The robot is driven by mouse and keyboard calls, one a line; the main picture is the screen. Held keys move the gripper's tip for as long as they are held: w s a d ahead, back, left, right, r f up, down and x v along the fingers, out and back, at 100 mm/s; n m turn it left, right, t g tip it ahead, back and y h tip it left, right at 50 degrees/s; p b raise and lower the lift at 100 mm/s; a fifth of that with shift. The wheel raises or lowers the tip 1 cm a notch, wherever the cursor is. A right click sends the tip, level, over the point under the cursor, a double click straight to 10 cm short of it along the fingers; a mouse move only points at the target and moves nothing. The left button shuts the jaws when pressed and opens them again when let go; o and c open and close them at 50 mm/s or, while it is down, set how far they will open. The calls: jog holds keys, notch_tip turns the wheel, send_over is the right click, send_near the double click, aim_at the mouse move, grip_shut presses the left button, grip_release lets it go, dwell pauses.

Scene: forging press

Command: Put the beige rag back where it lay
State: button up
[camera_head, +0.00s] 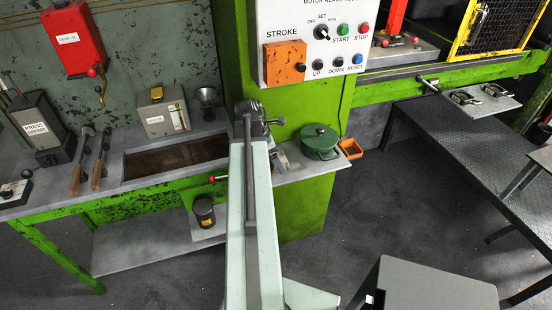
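I cannot make out a beige rag anywhere in the head view. My arm, pale green, reaches away from the bottom middle to the green bench and press column. My gripper (262,118) is at its far end, in front of the green column below the control panel. It is small and partly hidden by my arm, so I cannot tell whether its fingers are open or shut, or whether they hold anything. The spot on the bench directly behind my arm is hidden.
The bench has a dark sunken tray (176,157), a beige box (163,112), a funnel (207,97), wooden-handled tools (89,160) and a press grease unit (42,124). A green lidded pot (319,140) stands right of my arm. A dark table (470,160) stands right; floor between is clear.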

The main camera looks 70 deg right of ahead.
jog(key=shift+f, duration=0.35)
jog(key=p+v, duration=0.6)
jog(key=v, duration=0.2)
jog(key=shift+w+p, duration=0.35)
jog(key=shift+p, duration=0.05)
jog(key=shift+d, duration=0.15)
jog(key=w+a+f+m+t, duration=0.1)
jog(key=w+a+m+t, duration=0.15)
jog(key=w+a, duration=1.95)
jog(key=w+a+m+y, duration=0.1)
jog(key=w+a, duration=0.3)
jog(key=a, duration=1.3)
jog(key=w+a+m+t+y, duration=0.1)
jog(key=w+a+m, duration=0.2)
jog(key=a, duration=1.4)
jog(key=w+f, duration=0.1)
jog(key=w, duration=0.1)
jog(key=shift+w+a+y, duration=0.3)
jog(key=shift+a, duration=0.1)
